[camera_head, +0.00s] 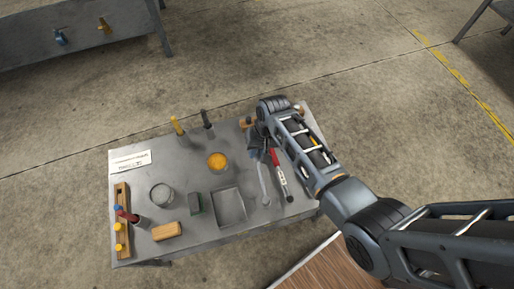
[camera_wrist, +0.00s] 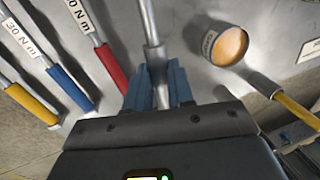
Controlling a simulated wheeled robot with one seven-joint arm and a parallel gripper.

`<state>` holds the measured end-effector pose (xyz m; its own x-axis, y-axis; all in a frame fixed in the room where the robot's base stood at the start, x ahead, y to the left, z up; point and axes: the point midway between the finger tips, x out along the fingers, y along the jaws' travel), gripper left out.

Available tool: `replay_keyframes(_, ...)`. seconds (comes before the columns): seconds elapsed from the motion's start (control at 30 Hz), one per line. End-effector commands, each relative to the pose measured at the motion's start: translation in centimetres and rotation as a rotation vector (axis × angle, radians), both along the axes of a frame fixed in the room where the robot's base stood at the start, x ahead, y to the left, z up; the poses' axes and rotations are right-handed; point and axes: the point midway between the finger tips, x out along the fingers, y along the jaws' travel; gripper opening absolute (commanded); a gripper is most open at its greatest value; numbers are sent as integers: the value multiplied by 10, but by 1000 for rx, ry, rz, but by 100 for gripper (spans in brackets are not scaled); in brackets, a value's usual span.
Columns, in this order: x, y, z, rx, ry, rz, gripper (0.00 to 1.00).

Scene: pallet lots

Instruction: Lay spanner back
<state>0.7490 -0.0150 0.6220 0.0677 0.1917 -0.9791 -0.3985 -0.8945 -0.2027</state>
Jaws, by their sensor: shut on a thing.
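The spanner (camera_head: 263,185) is a plain grey metal tool lying along the grey bench, left of a red-handled wrench (camera_head: 276,160). In the wrist view the spanner's shaft (camera_wrist: 151,30) runs up from between my blue fingers. My gripper (camera_wrist: 158,85) is shut on the spanner, low over the bench top. In the head view my gripper (camera_head: 256,142) is partly hidden by my arm. The wrist view also shows the red-handled wrench (camera_wrist: 108,65), a blue-handled wrench (camera_wrist: 70,88) and a yellow-handled one (camera_wrist: 30,103) in a row to the left.
A cup with orange contents (camera_head: 217,160) stands close left of my gripper. Yellow-handled (camera_head: 178,126) and black-handled (camera_head: 207,118) tools are behind it.

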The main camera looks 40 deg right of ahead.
Motion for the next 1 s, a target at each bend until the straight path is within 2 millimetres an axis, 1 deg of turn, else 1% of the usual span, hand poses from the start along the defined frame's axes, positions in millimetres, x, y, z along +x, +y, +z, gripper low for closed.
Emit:
replay_keyframes(0.03,1,0,-10,1,-1,0,0)
replay_keyframes(0.53,0,0,-62,1,0,-1,0)
replay_keyframes(0.73,1,0,-73,1,-1,0,0)
replay_keyframes(1.0,1,0,-76,0,-2,0,0)
